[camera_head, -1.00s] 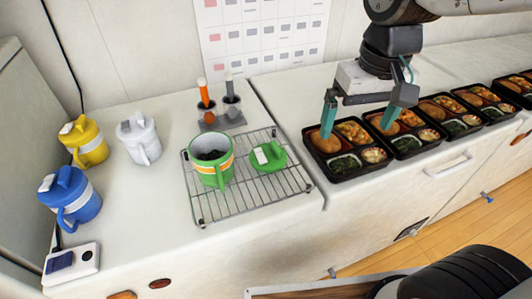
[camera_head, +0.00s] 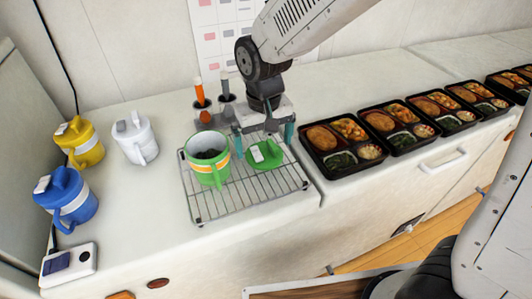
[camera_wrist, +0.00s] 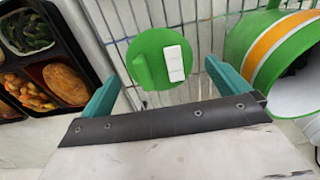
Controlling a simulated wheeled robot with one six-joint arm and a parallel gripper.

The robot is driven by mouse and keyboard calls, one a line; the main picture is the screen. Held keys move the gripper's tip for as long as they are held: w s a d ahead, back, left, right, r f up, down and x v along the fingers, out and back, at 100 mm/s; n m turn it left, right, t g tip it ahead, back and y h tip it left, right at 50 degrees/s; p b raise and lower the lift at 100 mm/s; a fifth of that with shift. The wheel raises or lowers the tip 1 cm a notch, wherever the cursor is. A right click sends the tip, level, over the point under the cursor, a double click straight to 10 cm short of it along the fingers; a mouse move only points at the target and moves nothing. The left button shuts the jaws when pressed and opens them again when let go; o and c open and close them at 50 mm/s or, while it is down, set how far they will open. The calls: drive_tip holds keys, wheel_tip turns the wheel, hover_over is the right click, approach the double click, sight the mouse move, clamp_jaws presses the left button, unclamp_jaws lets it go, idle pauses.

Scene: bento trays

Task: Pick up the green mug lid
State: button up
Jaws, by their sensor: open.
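The green mug lid (camera_head: 264,155) is a round disc with a tab and a white label, lying on the wire rack (camera_head: 205,212). The lid also shows in the wrist view (camera_wrist: 150,62), ahead of and between my fingertips. My gripper (camera_head: 264,148) is open and empty above the lid, with one teal finger on each side of it in the head view. It also shows in the wrist view (camera_wrist: 158,80). The green mug (camera_head: 209,170), with white and orange bands, stands lidless on the rack, left of the lid and close to my gripper's left finger. Dark contents show inside it.
Black bento trays (camera_head: 341,172) stand in a row to the right of the rack. A holder with orange- and grey-handled tools (camera_head: 200,93) is behind it. White (camera_head: 135,138), yellow (camera_head: 79,141) and blue (camera_head: 67,198) lidded mugs stand at left. The counter between them and the rack is clear.

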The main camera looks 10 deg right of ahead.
wheel_tip(320, 180, down, 2)
drive_tip(key=shift+f, duration=0.1)
drive_tip(key=c, duration=0.9)
drive_tip(key=shift+c, duration=0.2)
